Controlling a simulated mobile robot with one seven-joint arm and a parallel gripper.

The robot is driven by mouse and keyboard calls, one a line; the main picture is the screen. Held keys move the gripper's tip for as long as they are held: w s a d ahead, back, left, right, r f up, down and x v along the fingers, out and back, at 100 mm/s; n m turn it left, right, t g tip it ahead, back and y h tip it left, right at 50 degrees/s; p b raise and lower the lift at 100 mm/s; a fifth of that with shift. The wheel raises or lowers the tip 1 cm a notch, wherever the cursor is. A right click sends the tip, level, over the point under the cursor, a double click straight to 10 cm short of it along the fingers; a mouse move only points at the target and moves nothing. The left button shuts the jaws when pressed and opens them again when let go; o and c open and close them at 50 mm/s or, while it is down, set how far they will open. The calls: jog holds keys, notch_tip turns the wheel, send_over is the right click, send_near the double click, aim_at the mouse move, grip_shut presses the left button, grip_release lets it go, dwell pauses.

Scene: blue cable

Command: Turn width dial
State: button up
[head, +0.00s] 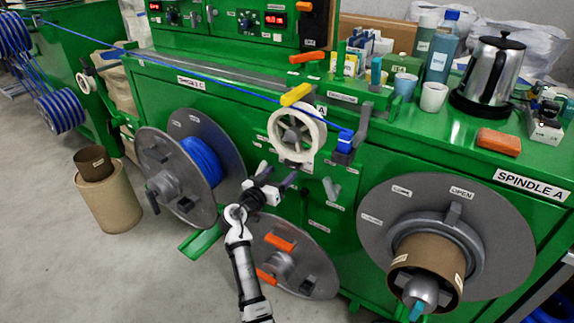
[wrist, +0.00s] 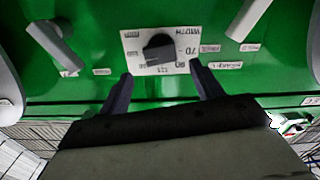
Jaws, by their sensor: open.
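The width dial (wrist: 158,48) is a dark knob on a white plate (wrist: 187,48) marked WIDTH, fixed to the green machine front. The plate reads upside down in the wrist view, with numbers around the knob. My gripper (wrist: 161,70) is open and empty. Its two dark fingers stand apart, one to each side of the plate's lower part in the wrist view, and the knob lies between and beyond their tips. I cannot tell any contact. In the head view my gripper (head: 276,175) is at the machine front, below the spoked wheel, and I cannot make out the dial there.
A grey lever (wrist: 52,45) is left of the dial in the wrist view, another grey part (wrist: 248,18) right. In the head view, a reel of blue cable (head: 201,160) is left of my gripper, a spoked wheel (head: 296,131) above, a lower disc (head: 312,262) below.

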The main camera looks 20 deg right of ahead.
aim_at(290, 164)
jog(key=x, duration=0.5)
jog(key=shift+a, duration=0.1)
jog(key=c, duration=1)
